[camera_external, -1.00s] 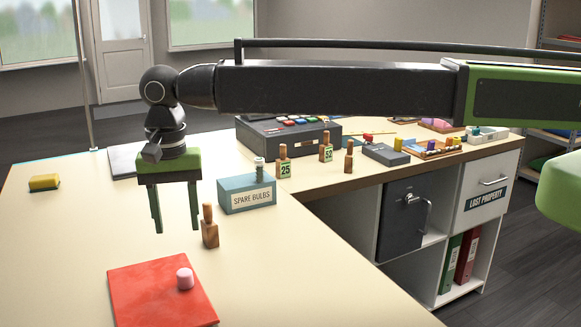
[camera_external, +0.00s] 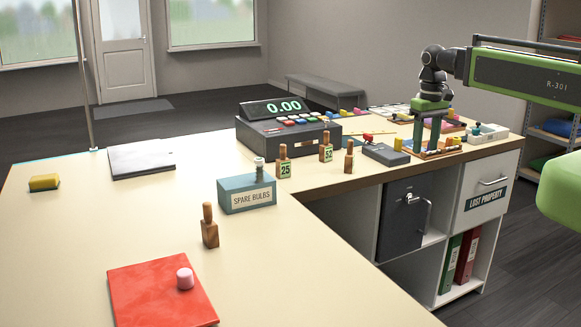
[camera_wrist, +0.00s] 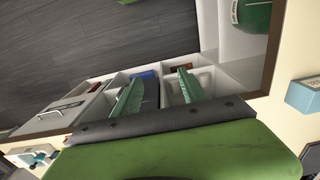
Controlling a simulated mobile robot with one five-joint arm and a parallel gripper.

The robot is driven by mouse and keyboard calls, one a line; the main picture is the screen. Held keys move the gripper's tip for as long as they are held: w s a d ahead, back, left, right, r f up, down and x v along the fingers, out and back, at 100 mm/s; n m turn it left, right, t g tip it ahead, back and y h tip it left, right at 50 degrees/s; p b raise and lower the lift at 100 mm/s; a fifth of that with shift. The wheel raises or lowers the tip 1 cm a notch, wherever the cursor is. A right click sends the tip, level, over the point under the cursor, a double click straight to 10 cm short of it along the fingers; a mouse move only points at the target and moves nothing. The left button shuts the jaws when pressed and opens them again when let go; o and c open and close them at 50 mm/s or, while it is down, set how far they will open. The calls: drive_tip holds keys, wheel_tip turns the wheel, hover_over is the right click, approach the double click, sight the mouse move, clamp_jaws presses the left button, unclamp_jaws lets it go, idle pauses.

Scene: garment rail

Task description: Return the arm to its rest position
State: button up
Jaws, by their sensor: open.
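A cash register (camera_external: 290,133), a spare bulbs box (camera_external: 247,197) and several wooden-handled stamps stand on the counter (camera_external: 100,225). One stamp (camera_external: 209,228) is near a red pad (camera_external: 150,290) with a pink piece (camera_external: 185,278). The left counter is mostly clear.

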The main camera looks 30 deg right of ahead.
drive_tip(key=shift+s+d, duration=0.25)
drive_tip(key=shift+d, duration=0.25)
drive_tip(key=shift+s+d, duration=0.25)
drive_tip(key=shift+d, duration=0.25)
wheel_tip(320, 180, down, 12)
drive_tip(key=b, duration=1.1)
drive_tip(key=shift+r+b, duration=0.15)
drive_tip(key=shift+b, duration=0.2)
